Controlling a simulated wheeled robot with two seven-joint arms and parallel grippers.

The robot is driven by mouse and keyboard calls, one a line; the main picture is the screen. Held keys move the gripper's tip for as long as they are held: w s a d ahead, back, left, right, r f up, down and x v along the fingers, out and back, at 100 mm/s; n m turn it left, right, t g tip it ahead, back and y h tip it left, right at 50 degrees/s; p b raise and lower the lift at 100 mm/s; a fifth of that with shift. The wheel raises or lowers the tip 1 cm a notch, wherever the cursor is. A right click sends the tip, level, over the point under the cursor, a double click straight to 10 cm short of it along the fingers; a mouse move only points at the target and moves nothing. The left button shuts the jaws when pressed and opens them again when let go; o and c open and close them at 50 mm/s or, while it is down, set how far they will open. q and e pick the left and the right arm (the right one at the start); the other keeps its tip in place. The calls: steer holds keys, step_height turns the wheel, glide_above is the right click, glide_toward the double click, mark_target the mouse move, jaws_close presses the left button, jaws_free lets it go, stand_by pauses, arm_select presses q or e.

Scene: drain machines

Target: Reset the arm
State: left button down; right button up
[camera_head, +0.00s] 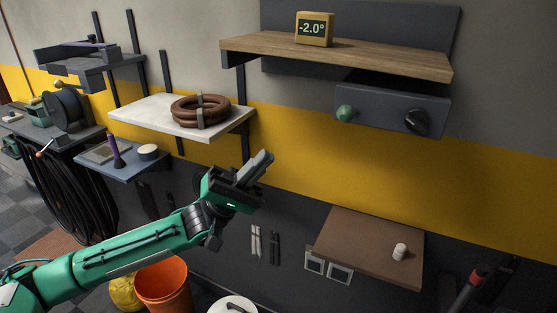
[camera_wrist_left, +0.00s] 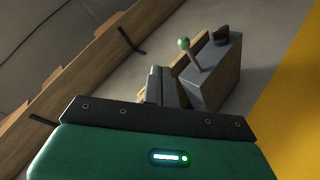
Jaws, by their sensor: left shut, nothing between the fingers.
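My left arm is green and comes in from the left in the head view. Its gripper (camera_head: 262,160) is raised in front of the yellow wall band, with its grey fingers together and pointing up to the right. The fingers hold nothing. In the left wrist view, the green gripper body fills the bottom and the grey fingers (camera_wrist_left: 160,85) show above it. My right gripper is in neither view.
A grey control box (camera_head: 390,110) with a green knob (camera_head: 345,113) hangs under a wooden shelf (camera_head: 385,60). A white shelf (camera_head: 140,111) holds a coiled brown hose (camera_head: 201,110). A brown shelf (camera_head: 350,258) is at lower right. An orange bucket (camera_head: 163,285) stands below my arm.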

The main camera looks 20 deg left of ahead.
arm_select(q)
steer(key=shift+s+a+f, duration=0.25)
steer(key=shift+s+a, duration=0.05)
steer(key=shift+s, duration=0.15)
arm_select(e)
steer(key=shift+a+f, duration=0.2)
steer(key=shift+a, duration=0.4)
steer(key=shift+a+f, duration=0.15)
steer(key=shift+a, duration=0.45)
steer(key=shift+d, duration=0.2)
